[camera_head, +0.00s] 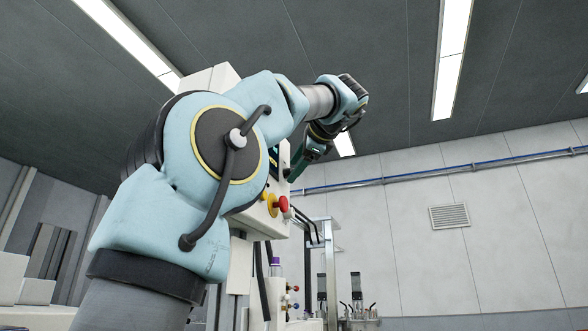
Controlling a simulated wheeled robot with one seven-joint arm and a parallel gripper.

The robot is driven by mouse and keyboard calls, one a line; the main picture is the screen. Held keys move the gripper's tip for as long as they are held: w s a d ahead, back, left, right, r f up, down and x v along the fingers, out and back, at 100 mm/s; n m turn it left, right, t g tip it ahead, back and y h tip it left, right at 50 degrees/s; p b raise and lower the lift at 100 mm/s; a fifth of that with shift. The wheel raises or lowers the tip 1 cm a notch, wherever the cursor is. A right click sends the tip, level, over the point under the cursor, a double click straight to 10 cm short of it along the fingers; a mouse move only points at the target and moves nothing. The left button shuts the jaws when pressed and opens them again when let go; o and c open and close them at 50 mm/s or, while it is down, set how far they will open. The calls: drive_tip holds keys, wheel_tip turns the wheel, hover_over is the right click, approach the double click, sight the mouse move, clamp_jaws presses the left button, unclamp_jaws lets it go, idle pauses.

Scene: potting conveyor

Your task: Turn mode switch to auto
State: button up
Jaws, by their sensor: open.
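A white control box (244,221) stands behind my arm, with a slice of dark screen (274,155) on its face. A red mushroom button on a yellow base (271,204) juts from its lower front. I cannot make out the mode switch; my arm covers much of the box. My gripper (293,177), dark with a green body, points down toward the box's front face, above the red button. It is open, small and seen from the side. I cannot tell whether it touches anything.
Below the box is a white panel with small red and blue knobs (291,296) and a purple-capped bottle (276,266). Metal posts (331,270) and dark fittings (357,300) stand to the right. The space right of my gripper, toward the pale wall (430,220), looks clear.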

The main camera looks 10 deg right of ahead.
drive_tip(key=v, duration=1)
drive_tip(key=shift+b, duration=0.45)
